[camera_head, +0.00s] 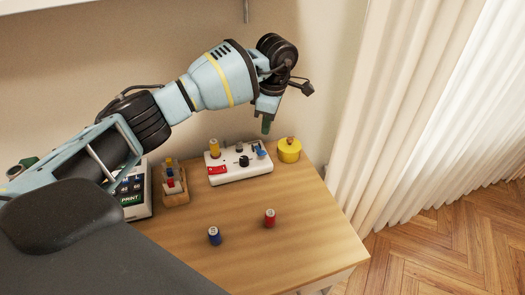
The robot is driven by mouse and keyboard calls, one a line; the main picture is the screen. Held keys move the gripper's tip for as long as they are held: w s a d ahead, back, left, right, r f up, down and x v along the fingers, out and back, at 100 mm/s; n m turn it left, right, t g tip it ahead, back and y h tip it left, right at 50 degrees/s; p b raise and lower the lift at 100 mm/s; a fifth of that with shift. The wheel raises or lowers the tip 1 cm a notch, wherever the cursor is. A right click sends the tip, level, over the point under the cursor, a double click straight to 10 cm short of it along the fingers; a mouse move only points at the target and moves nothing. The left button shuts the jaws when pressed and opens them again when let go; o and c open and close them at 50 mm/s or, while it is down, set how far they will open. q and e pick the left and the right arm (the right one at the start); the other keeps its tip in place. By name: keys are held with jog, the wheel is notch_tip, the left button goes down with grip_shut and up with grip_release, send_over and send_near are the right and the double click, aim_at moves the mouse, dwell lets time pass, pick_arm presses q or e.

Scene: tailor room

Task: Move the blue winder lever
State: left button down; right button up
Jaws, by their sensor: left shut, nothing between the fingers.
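The white winder (225,173) stands at the back of the wooden table. It has a yellow spool on a post, a red patch, a black knob and the small blue winder lever (261,154) at its right end. My left arm reaches in from the left above the table. My left gripper (267,126) points down, its greenish tip just above the blue lever in the picture. It is shut and holds nothing. A gap shows between the tip and the lever; contact is not visible. My right gripper is out of view.
A yellow round tin (289,150) stands right of the winder. A wooden spool holder (175,190) and a labelled device (133,196) stand to its left. A blue spool (214,236) and a red spool (269,217) stand in front. The table's front right is clear.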

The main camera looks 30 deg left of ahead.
aim_at(263, 152)
pick_arm(q)
jog(key=shift+f, duration=0.1)
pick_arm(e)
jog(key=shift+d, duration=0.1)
